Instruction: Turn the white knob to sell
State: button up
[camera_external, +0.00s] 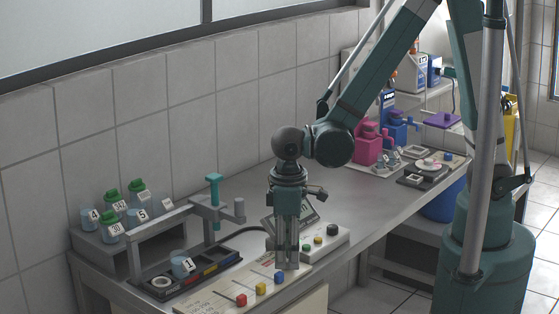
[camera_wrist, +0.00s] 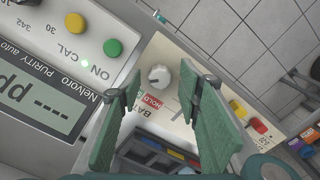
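The white knob (camera_wrist: 159,76) is small and round and sits on a beige panel (camera_wrist: 172,52), close to a red HOLD label (camera_wrist: 153,102). In the wrist view it shows in the gap between the fingertips of my gripper (camera_wrist: 160,82), nearer the left one. I see no contact, and its height relative to the tips is hard to judge. My gripper is open, with green fingers spread apart. In the external view my gripper (camera_external: 288,262) points straight down over the panel (camera_external: 215,298), and the knob cannot be made out there.
A white purity meter (camera_wrist: 50,75) with yellow and green buttons stands close beside the panel. Sliders with red (camera_external: 241,300), yellow (camera_external: 261,289) and blue (camera_external: 279,276) handles are close by. A black tray (camera_external: 150,293) with a numbered beaker (camera_external: 183,265) lies to the left.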

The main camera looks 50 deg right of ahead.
notch_tip(320, 180, up, 11)
dwell(0.8)
jog(key=shift+d+r, duration=0.1)
jog(key=shift+r, duration=0.05)
dwell(0.4)
jog(key=w+d+r+m+t, duration=0.1)
jog(key=d+r, duration=0.3)
jog(key=d, duration=0.9)
jog(key=d+r+m+t, duration=0.3)
jog(key=d+r, duration=0.1)
jog(key=d, duration=0.9)
jog(key=w+d+r+m+t, duration=0.1)
jog(key=d+r+m+t, duration=0.2)
jog(key=d, duration=1)
jog(key=shift+w+d+r, duration=0.15)
jog(key=shift+w+r, duration=0.15)
jog(key=shift+r, duration=0.2)
jog(key=shift+c, duration=0.5)
